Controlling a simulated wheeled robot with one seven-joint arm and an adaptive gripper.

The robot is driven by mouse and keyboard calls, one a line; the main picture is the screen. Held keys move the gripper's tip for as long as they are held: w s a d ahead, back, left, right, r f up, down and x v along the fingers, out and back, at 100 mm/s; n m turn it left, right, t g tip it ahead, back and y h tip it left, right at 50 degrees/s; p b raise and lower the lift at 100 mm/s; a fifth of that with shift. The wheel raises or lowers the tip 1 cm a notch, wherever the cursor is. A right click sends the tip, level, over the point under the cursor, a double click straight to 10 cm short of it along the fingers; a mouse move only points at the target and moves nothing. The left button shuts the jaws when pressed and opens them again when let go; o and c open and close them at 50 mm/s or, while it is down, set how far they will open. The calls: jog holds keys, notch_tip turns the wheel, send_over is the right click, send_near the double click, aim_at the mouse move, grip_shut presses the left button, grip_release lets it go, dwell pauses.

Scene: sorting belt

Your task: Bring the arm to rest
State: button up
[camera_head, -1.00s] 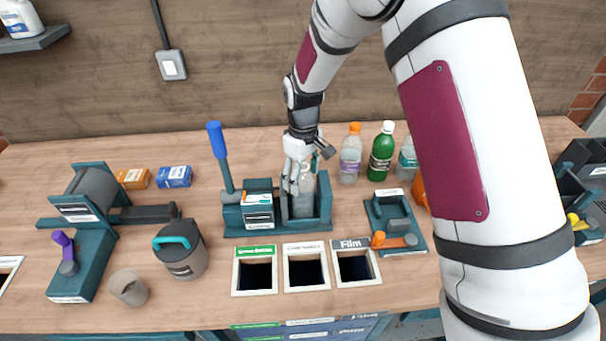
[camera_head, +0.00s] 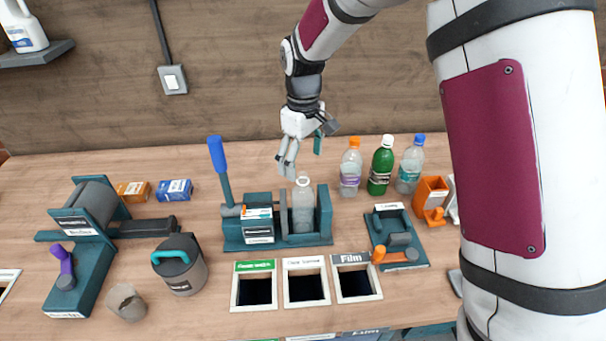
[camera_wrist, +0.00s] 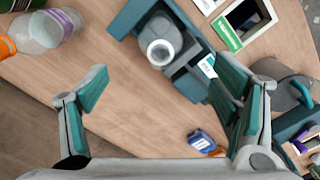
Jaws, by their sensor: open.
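My gripper (camera_head: 302,158) is open and empty in the head view. It hangs above a clear uncapped bottle (camera_head: 303,206) and is apart from it. The bottle stands upright in the right-hand slot of a teal press (camera_head: 277,240) that has a blue-handled lever (camera_head: 221,170). In the wrist view the teal-padded fingers of my gripper (camera_wrist: 158,95) are spread wide. The bottle's open mouth (camera_wrist: 160,52) shows beyond them, in the teal press (camera_wrist: 131,17).
Three capped bottles (camera_head: 381,166) stand right of the press. Three square bin openings (camera_head: 305,303) lie in front of it. A teal-handled canister (camera_head: 180,265), a beige cup (camera_head: 126,301) and a roller device (camera_head: 97,203) stand at left. Two small boxes (camera_head: 174,189) lie behind.

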jog(key=shift+r, duration=1.1)
jog(key=s+d+r+m+t, duration=0.25)
jog(key=s+d+r, duration=0.35)
jog(key=s+r, duration=0.3)
jog(key=s+d+r+m+t, duration=0.1)
jog(key=s+d+r+m, duration=0.4)
jog(key=s+r, duration=0.4)
jog(key=s+d+f+m+t, duration=0.1)
jog(key=s+d+t, duration=0.1)
jog(key=s, duration=0.8)
jog(key=shift+s+d+f, duration=0.25)
jog(key=shift+s+d, duration=0.05)
jog(key=shift+d, duration=0.35)
